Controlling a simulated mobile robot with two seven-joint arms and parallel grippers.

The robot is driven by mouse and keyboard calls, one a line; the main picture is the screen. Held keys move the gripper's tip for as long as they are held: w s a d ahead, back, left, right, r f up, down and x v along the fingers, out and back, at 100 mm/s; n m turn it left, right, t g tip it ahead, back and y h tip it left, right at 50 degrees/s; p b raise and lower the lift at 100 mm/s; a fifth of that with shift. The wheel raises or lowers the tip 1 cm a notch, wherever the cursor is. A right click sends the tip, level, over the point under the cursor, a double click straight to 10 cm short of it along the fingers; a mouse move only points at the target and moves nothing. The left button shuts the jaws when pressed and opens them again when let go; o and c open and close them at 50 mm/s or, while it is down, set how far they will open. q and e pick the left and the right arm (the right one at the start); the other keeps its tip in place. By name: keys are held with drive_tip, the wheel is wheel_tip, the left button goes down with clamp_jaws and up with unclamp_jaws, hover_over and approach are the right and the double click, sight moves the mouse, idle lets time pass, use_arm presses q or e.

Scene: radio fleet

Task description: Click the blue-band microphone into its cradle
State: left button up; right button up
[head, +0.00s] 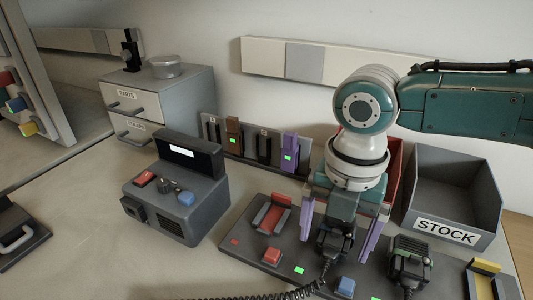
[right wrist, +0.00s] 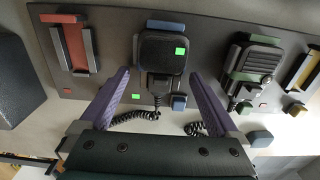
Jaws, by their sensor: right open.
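The blue-band microphone (head: 335,240) is a dark handset with a coiled cord, at the blue cradle on the dark panel. In the right wrist view the microphone (right wrist: 163,52) shows a green patch, with blue cradle parts (right wrist: 165,25) at its top end. A green lamp (right wrist: 136,97) is lit beside it. Whether it is fully clicked in cannot be told. My right gripper (head: 340,242) is open, its purple fingers on either side of the microphone and apart from it. The right wrist view shows the same open gripper (right wrist: 160,80). My left gripper is not in view.
An empty red cradle (head: 271,214) lies left and an empty yellow cradle (head: 487,281) right. A green-band microphone (head: 408,262) sits beside mine. A grey radio (head: 176,200) stands left, a STOCK bin (head: 447,232) right. A rack (head: 262,157) stands behind.

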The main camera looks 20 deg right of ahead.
sight(334, 239)
wheel_tip(334, 239, up, 10)
drive_tip(key=p, duration=0.2)
idle(0.3)
drive_tip(key=shift+a, duration=0.1)
